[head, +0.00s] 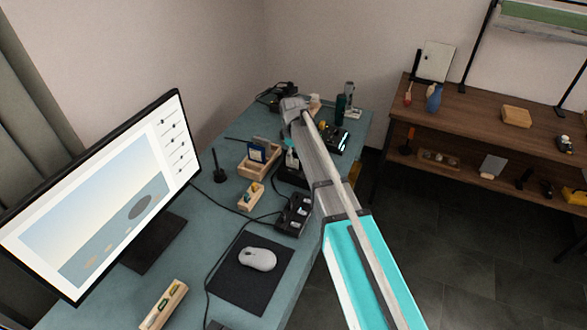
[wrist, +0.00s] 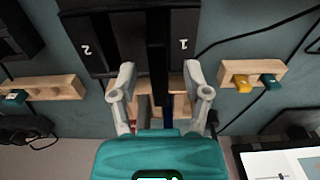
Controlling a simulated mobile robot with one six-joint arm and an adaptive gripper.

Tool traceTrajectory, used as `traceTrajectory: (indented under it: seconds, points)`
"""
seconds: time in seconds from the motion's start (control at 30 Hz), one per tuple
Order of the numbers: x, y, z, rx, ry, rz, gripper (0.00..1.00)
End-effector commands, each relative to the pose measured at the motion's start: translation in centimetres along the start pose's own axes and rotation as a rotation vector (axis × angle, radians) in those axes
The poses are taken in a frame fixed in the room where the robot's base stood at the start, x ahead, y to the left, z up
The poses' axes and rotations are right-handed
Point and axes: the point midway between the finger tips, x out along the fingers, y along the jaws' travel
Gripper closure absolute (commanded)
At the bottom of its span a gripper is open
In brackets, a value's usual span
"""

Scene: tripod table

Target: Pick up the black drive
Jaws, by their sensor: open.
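In the wrist view, my gripper (wrist: 160,88) is open, with one grey finger on each side of a narrow black upright piece (wrist: 157,50). This piece looks like the black drive, but I cannot tell for sure. It stands in front of a wide black unit (wrist: 105,45) marked "2" and "1", both upside down. I see gaps between the piece and both fingers. In the head view, the end of my arm (head: 293,105) is over the far part of the desk. My fingers and the drive cannot be made out there.
The teal desk (head: 225,130) carries a monitor (head: 110,195), a mouse (head: 258,259) on a dark mat (head: 240,285), and cables. Small wooden holders (head: 250,197) and a black box (head: 293,214) stand nearby. A wooden shelf (head: 480,110) is at the right.

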Motion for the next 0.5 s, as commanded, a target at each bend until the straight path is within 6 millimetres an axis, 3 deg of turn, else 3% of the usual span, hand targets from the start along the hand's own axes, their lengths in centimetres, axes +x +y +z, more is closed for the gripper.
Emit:
traceTrajectory:
  seconds: [0.13,0.5]
  points:
    - [0.9,0.0,0.0,0.0,0.0,0.0,0.39]
    - [0.93,0.01,0.0,0.0,0.0,0.0,0.39]
